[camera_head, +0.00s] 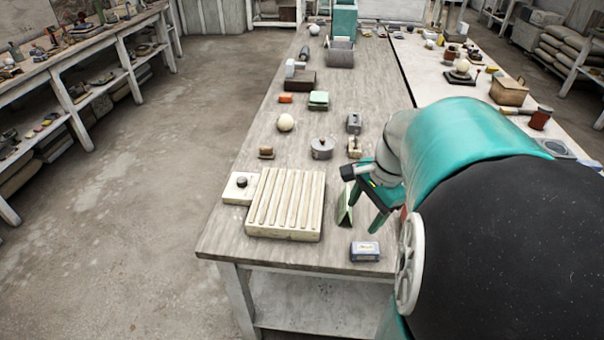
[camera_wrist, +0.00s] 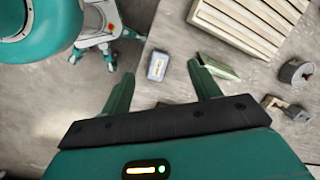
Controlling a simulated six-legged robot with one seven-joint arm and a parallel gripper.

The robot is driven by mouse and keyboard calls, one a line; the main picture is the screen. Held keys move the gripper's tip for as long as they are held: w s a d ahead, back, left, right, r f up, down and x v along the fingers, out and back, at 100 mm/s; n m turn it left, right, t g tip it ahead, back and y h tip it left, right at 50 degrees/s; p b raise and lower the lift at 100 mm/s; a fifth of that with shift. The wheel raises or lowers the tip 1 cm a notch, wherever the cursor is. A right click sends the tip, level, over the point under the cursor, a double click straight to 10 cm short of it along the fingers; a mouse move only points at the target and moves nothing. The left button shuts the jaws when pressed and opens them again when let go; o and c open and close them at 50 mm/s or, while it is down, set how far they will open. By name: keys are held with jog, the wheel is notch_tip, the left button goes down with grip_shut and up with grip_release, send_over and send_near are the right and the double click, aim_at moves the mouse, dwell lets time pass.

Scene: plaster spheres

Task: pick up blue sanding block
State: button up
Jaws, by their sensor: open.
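The blue sanding block (camera_head: 365,251) is a small blue box-like block with a pale label, lying flat near the table's front edge. It also shows in the wrist view (camera_wrist: 158,66), between the lines of my two fingers and around the level of their tips. My gripper (camera_head: 362,214) is open and empty, above the table and a little behind the block in the head view. In the wrist view its fingers (camera_wrist: 162,72) are spread wide, with the block apart from both. A green wedge-shaped block (camera_wrist: 219,67) lies just right of the right fingertip.
A cream ribbed slab (camera_head: 286,204) lies left of the gripper, with a pale square piece with a dark knob (camera_head: 240,186) beside it. A grey round pot (camera_head: 321,148) and a plaster ball (camera_head: 285,122) stand farther back. The front table edge is close to the block.

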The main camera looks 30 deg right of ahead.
aim_at(365, 247)
jog(key=s+d+f+m+y, duration=0.2)
jog(key=d+f+m, duration=0.2)
jog(key=d+m, duration=0.3)
jog(key=shift+n+t, duration=0.4)
jog(key=x, duration=1.3)
jog(key=shift+d, duration=0.2)
jog(key=c, duration=1.1)
jog(key=shift+r, duration=0.5)
notch_tip(365, 247, up, 2)
jog(key=shift+r, duration=0.1)
jog(key=shift+s+d+r, duration=0.65)
jog(key=shift+s+r, duration=0.95)
jog(key=shift+s, duration=0.65)
jog(key=shift+s+d+r, duration=0.7)
jog(key=shift+s+r, duration=0.9)
jog(key=shift+s, duration=0.7)
jog(key=shift+s+d+r, duration=0.65)
jog(key=shift+s+r, duration=1)
jog(key=shift+s, duration=0.6)
